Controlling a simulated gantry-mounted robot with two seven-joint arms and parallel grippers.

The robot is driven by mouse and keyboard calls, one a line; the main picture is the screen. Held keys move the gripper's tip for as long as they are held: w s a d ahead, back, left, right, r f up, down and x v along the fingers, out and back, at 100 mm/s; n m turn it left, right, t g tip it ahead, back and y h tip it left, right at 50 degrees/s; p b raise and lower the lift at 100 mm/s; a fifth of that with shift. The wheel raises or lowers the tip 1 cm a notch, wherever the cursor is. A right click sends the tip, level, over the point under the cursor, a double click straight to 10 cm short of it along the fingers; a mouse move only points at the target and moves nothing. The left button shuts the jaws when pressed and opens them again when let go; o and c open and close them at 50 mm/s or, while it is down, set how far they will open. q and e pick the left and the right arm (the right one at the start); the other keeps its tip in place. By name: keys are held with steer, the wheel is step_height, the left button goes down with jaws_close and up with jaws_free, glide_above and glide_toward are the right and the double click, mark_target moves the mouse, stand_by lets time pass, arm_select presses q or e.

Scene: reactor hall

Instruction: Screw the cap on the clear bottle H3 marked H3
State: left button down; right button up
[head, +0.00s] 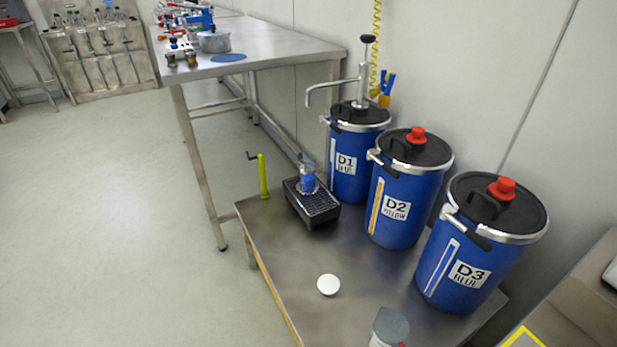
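A small clear bottle (308,181) with blue contents stands on the black slotted tray (318,217), left of drum D1. Its top looks pale and see-through, and no marking on it is readable, so I cannot tell whether it is H3. A round white disc, which looks like a cap (328,285), lies flat on the low steel table, apart from the bottle and nearer to me. Neither of my grippers is in view.
Blue drums D1 (345,165), D2 (396,211) and D3 (469,272) line the table's right side. D1 carries a hand pump with a spout (334,86). A green post with a crank (262,175) stands left. A grey-topped object (390,326) is cut off below. The table's middle (290,255) is clear.

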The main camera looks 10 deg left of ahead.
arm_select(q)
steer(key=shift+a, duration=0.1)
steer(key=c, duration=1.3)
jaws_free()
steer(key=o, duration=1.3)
